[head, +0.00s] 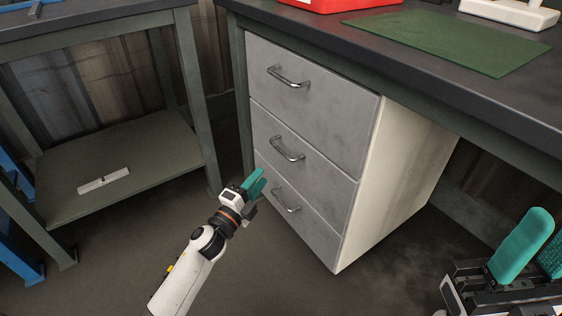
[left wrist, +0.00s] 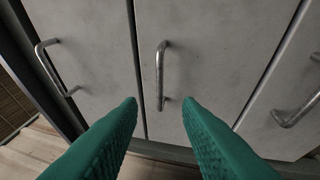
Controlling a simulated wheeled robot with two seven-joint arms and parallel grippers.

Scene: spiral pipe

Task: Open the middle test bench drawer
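The middle drawer (head: 300,160) is the central one of three grey drawers under the bench, and its front looks flush with the others. Its curved metal handle (head: 287,149) shows clear in the head view. In the left wrist view, turned sideways, this handle (left wrist: 160,75) lies ahead, between the lines of the two fingers. My left gripper (head: 262,180) is open and empty, in front of the cabinet below the middle handle in the picture, apart from it. My right gripper (head: 541,250) is open and empty at the lower right, partly cut off by the frame.
The top handle (head: 288,77) and bottom handle (head: 286,200) sit above and below the middle one. The bench top (head: 300,22) overhangs the cabinet and bears a green mat (head: 450,40) and a red box (head: 335,4). A shelf table (head: 120,165) stands left. The floor before the drawers is clear.

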